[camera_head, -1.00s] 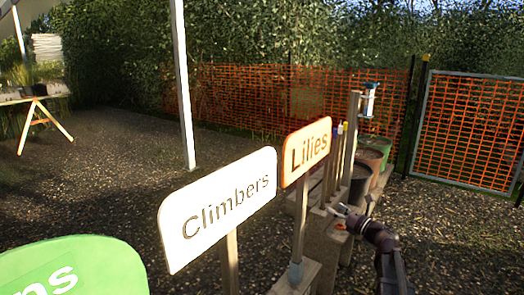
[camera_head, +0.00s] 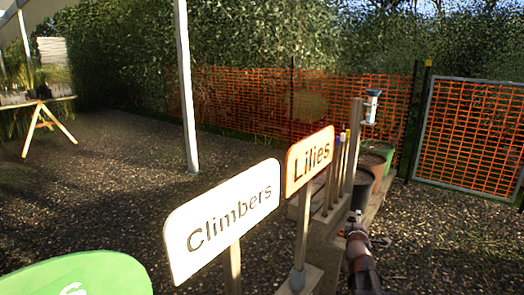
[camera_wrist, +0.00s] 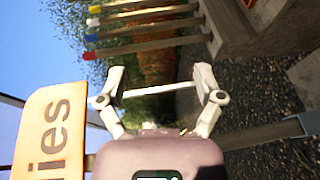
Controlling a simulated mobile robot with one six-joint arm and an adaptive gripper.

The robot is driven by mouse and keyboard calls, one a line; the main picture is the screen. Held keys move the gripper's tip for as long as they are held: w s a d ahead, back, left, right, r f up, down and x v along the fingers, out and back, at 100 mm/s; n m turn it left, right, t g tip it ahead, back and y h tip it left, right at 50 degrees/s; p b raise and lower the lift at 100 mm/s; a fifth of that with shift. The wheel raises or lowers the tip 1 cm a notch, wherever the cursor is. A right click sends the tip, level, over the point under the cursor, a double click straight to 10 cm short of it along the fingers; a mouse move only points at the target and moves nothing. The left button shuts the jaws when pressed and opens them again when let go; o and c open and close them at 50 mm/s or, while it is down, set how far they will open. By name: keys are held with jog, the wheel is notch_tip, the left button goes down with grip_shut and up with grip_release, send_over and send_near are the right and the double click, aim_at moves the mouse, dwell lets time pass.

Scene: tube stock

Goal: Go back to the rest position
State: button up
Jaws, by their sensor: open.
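My gripper (camera_wrist: 160,84) is open in the wrist view, its two fingers spread wide. A pale bar shows between them; it looks like something behind, and I see nothing held. In the head view my arm rises at the lower right, right of the signs, and its fingers cannot be made out. The orange-edged "Lilies" sign (camera_head: 310,160) stands upright on its post, left of my arm. Part of it also shows sideways at the left of the wrist view (camera_wrist: 50,135).
The white "Climbers" sign (camera_head: 222,220) and a green sign (camera_head: 75,280) stand nearer. Stakes with coloured tips (camera_wrist: 140,37) and pots (camera_head: 378,152) are beyond my arm. A white pole (camera_head: 186,90), an orange mesh fence (camera_head: 240,100) and open gravel (camera_head: 110,165) lie behind.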

jog(key=s+a+f+m+g+p, duration=0.1)
jog(key=s+a+f+m+g, duration=0.4)
jog(key=s+f+m+g, duration=0.4)
jog(key=s+a+f+m+g+y+p, duration=0.1)
jog(key=s+a+f+m+g+y, duration=0.15)
jog(key=s+a, duration=0.35)
jog(key=s+a+f+m+g+y+p, duration=0.15)
jog(key=s+a+g, duration=0.25)
jog(key=s, duration=0.5)
notch_tip(320, 180, up, 38)
jog(key=m+p, duration=0.1)
jog(key=p, duration=3.6)
jog(key=shift+a+f+y, duration=0.25)
jog(key=shift+a+y, duration=0.1)
jog(key=shift+y, duration=0.05)
jog(key=shift+s+f, duration=0.1)
